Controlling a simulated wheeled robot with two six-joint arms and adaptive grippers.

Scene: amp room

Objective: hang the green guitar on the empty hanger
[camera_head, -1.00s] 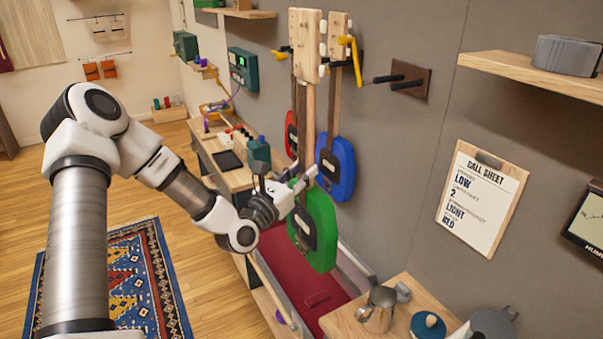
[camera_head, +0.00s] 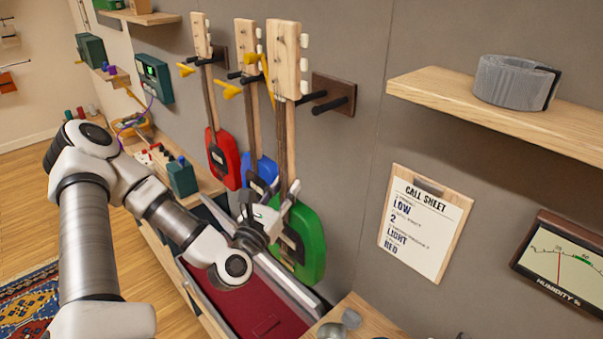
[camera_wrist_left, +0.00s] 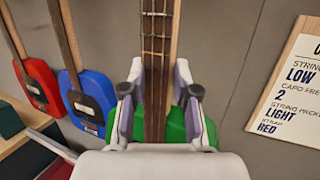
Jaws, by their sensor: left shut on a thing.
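The green guitar (camera_head: 310,245) hangs upright in my left gripper (camera_head: 280,208), which is shut on its neck just above the body. In the left wrist view the gripper (camera_wrist_left: 160,92) has one finger on each side of the fretted neck (camera_wrist_left: 155,50). The empty hanger (camera_head: 340,90), a brown plate with two black pegs, is on the grey wall. In the head view the guitar's headstock (camera_head: 285,60) is just left of the pegs. Whether it touches them I cannot tell. My right gripper is not in view.
A red guitar (camera_head: 222,160) and a blue guitar (camera_head: 262,170) hang on hangers to the left. A shelf (camera_head: 480,105) with a grey roll, a call sheet (camera_head: 425,225) and a humidity meter (camera_head: 565,260) are on the right. A red-lined case (camera_head: 245,310) lies below.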

